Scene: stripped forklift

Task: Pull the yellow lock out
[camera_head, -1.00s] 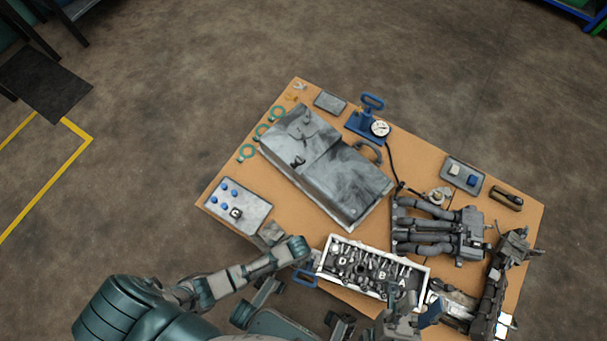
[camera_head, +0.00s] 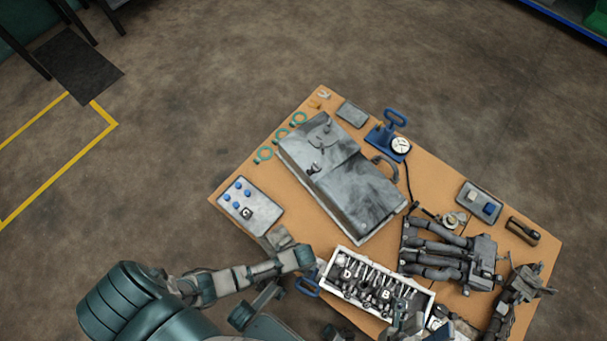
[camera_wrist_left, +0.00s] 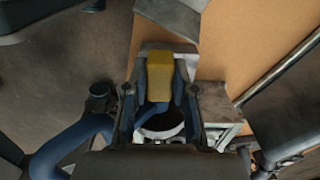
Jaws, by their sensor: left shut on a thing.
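The yellow lock (camera_wrist_left: 159,76) is a block-shaped piece in the left wrist view. My left gripper (camera_wrist_left: 158,92) is shut on it, with a finger on each side. Under the lock a round pale rim with a dark middle shows between the fingers. I cannot tell whether the lock is still seated in anything. In the head view my left arm reaches in from the left to the table's near edge; its fingers and the lock are hidden there. My right gripper (camera_head: 532,280) is over the right end of the table; its finger gap is too small to judge.
The brown table (camera_head: 240,190) carries a grey case (camera_head: 345,185), a white-framed tray of metal parts (camera_head: 375,283), a dark pipe assembly (camera_head: 450,258), a panel with blue knobs (camera_head: 240,205) and a blue-handled gauge (camera_head: 393,140). Open floor lies beyond the table.

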